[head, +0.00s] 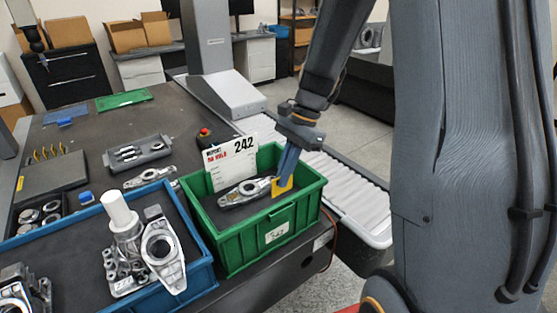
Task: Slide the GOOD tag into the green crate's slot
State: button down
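The green crate (239,244) stands at the table's right edge, with a white label on its front wall. My gripper (284,180) points down over the crate's right part. Its fingers look shut on a small yellow tag (281,188), at about the height of the crate's rim. No wording on the tag is legible, so I cannot confirm it is the GOOD tag. I cannot make out the slot, or whether the tag touches the crate. A metal part (246,191) lies in the crate, left of the tag.
A white card (231,163) marked 242 stands upright at the crate's back left. A blue crate (198,281) with metal parts and a white cylinder (119,211) is close on the left. A grey tray (138,153) lies behind. A roller conveyor (345,190) runs along the right.

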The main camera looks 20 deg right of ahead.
aim_at(284, 191)
jog(key=shift+r, duration=0.15)
jog(key=shift+f+b, duration=1.2)
jog(key=shift+f, duration=0.05)
jog(key=shift+r, duration=0.1)
jog(key=shift+a+f, duration=0.15)
jog(key=shift+f, duration=0.85)
jog(key=shift+f, duration=0.3)
jog(key=shift+f, duration=1.6)
dwell(1.3)
